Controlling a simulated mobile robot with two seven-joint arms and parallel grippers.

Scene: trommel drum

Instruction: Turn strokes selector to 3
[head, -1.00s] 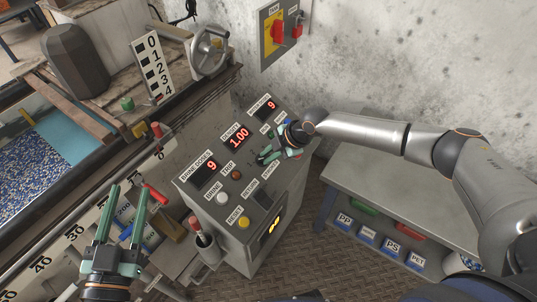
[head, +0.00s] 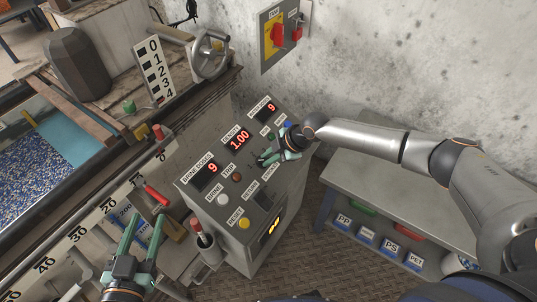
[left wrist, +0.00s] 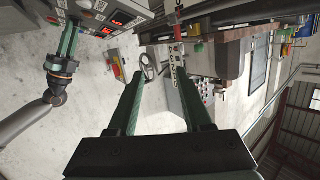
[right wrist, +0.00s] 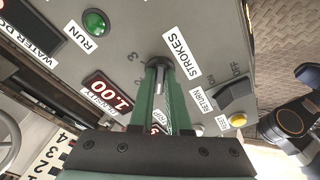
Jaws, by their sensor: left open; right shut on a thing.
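The strokes selector is a small dark knob (right wrist: 158,66) beside the white STROKES label (right wrist: 181,52) in the right wrist view. The printed numbers 3 and 2 show to its left. My right gripper (right wrist: 158,72) is shut on the knob, and its fingers hide much of it, so I cannot tell exactly where its pointer stands. In the head view the right gripper (head: 265,158) is at the control panel (head: 262,187), covering the knob. My left gripper (head: 142,222) is open and empty in front of the machine; its spread fingers also show in the left wrist view (left wrist: 160,88).
Near the knob are a green RUN button (right wrist: 96,22), the density display (right wrist: 108,92) reading 1.00 and a RETURN rocker switch (right wrist: 237,95). A red-handled tool (head: 197,225) stands in a holder left of the panel. A grey bench (head: 385,185) stands to the right.

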